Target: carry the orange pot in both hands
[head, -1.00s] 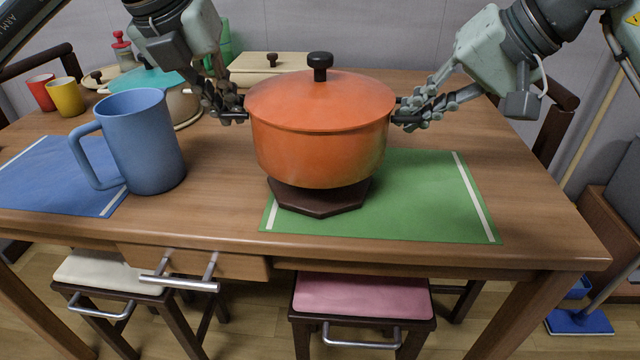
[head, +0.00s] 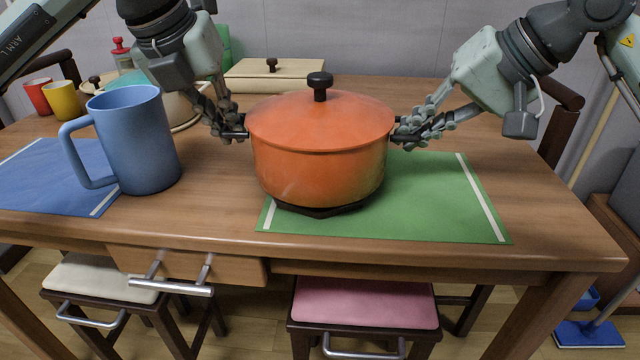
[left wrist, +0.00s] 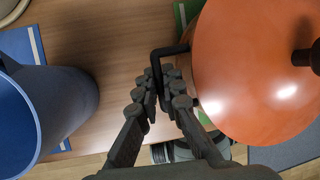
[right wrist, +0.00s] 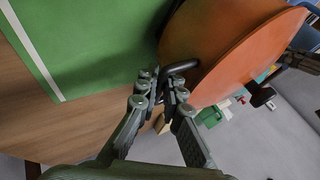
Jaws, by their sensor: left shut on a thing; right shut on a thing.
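The orange pot (head: 320,165), with its lid and black knob on, is upright over a dark trivet (head: 318,210) on the green mat (head: 440,200). The trivet is mostly hidden under it, and I cannot tell whether the pot touches it. My left gripper (head: 236,134) is shut on the pot's left handle, which also shows in the left wrist view (left wrist: 168,52). My right gripper (head: 402,134) is shut on the right handle, also visible in the right wrist view (right wrist: 180,68).
The table's right side is clear.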

